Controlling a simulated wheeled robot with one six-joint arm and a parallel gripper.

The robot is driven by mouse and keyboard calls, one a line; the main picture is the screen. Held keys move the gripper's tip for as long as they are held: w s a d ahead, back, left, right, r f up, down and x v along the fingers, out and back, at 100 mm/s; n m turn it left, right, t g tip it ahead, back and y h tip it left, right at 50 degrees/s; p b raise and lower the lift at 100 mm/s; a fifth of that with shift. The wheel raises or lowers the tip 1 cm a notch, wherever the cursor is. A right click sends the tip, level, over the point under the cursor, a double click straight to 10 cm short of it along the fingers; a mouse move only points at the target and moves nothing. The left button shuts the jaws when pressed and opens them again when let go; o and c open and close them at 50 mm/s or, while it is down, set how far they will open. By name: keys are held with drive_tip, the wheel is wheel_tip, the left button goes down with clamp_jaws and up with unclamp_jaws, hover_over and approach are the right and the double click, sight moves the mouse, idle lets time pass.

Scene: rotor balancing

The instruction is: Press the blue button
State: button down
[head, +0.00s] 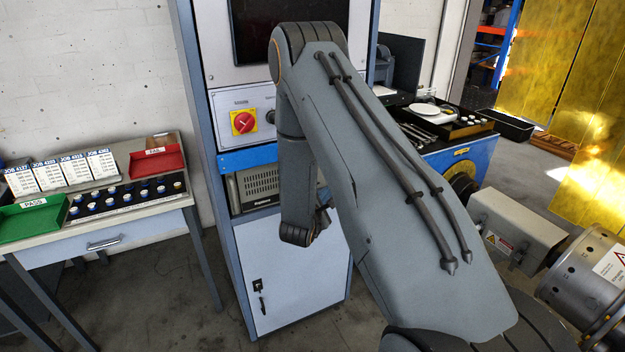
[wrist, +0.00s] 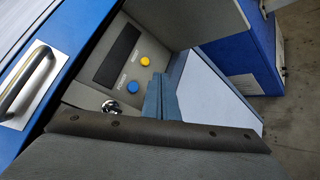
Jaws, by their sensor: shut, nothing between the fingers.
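The blue button (wrist: 132,87) is a small round button on a grey control panel (wrist: 88,92) in the wrist view. It sits just left of my gripper (wrist: 160,90), whose blue-grey fingers are shut with nothing between them. The fingertips appear close to the panel, apart from the blue button in the picture; whether they touch the panel I cannot tell. In the head view my arm hides most of the panel area, and the blue button does not show there.
A yellow button (wrist: 145,61) sits above the blue one, beside a dark display (wrist: 118,53). A key switch (wrist: 109,105) is at lower left. In the head view, a cabinet (head: 292,275) stands behind my arm, and a table with a green tray (head: 32,219) stands left.

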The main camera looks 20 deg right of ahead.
drive_tip(key=w+b, duration=0.2)
drive_tip(key=w, duration=0.4)
drive_tip(key=shift+w+a, duration=0.15)
drive_tip(key=shift+w, duration=0.15)
drive_tip(key=shift+w+b, duration=0.1)
drive_tip(key=shift+b, duration=0.2)
idle(1.5)
drive_tip(key=shift+w, duration=0.3)
drive_tip(key=shift+w+b, duration=0.3)
drive_tip(key=shift+w, duration=0.1)
idle(0.7)
drive_tip(key=shift+s, duration=0.1)
drive_tip(key=shift+s+p, duration=0.45)
drive_tip(key=shift+s, duration=0.3)
drive_tip(key=shift+s, duration=0.1)
drive_tip(key=s+p, duration=0.2)
drive_tip(key=s, duration=0.2)
drive_tip(key=shift+s, duration=0.4)
